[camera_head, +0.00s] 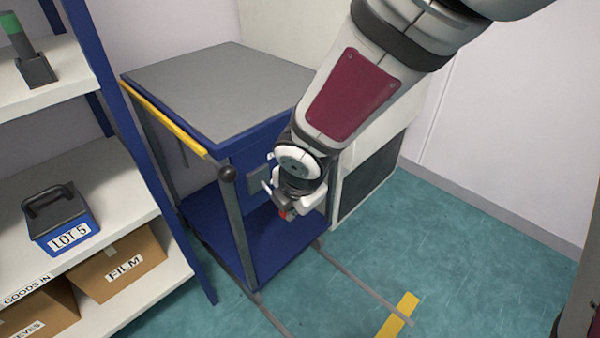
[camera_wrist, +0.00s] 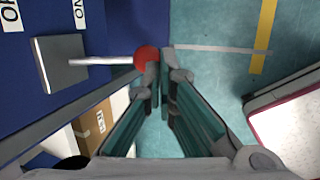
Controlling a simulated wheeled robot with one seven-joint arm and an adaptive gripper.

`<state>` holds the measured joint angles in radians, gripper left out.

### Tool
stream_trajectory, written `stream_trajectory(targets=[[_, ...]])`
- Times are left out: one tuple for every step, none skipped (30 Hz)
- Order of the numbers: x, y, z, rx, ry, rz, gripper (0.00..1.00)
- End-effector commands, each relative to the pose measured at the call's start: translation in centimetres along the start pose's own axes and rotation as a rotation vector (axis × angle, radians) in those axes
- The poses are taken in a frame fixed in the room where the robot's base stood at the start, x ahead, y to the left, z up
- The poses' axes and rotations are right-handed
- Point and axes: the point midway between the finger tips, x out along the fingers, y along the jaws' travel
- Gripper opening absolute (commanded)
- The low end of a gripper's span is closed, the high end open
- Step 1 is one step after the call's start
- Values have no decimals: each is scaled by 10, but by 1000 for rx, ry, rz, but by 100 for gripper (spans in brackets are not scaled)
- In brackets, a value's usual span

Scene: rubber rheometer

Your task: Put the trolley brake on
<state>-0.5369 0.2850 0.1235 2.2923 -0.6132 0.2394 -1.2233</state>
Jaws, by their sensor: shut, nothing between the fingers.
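The trolley (camera_head: 215,90) has a grey top, blue panels and a yellow-edged side. Its brake lever (camera_wrist: 100,62) is a pale rod with a red ball (camera_wrist: 147,58), standing out from a grey plate (camera_wrist: 52,63) on a blue panel. An ON label (camera_wrist: 79,12) and a cut-off label, probably OFF (camera_wrist: 9,14), show beside the plate in the wrist view. My gripper (camera_wrist: 163,72) is shut and empty, its fingertips close beside the red ball; whether they touch is unclear. In the head view my gripper (camera_head: 289,207) is in front of the trolley and partly hides the lever.
A shelf rack (camera_head: 110,180) stands left of the trolley, with a LOT 5 box (camera_head: 62,225) and a FILM carton (camera_head: 120,268). A white cabinet (camera_head: 372,165) is behind my arm. Green floor with a yellow mark (camera_head: 400,312) is clear at right.

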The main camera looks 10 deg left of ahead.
Motion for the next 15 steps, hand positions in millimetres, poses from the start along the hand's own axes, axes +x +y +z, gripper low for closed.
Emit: stream_trajectory(targets=[[6, -2, 0, 1, 0, -1, 0], [8, -3, -1, 0, -1, -1, 0], [10, -4, -1, -1, -1, -1, 0], [12, -5, -2, -1, -1, -1, 0], [13, -5, -2, 0, -1, -1, 0], [15, -6, -2, 0, -1, -1, 0], [16, -6, -3, 0, -1, -1, 0], [17, -6, -3, 0, -1, -1, 0], [18, -7, -3, -1, -1, -1, 0], [19, -7, -3, -1, -1, -1, 0], [20, -7, -4, -2, -1, -1, 0], [21, -7, -4, -2, -1, -1, 0], [21, -7, -4, -2, -1, -1, 0], [22, -8, -4, -1, -1, -1, 0], [22, -8, -4, -1, -1, -1, 0]])
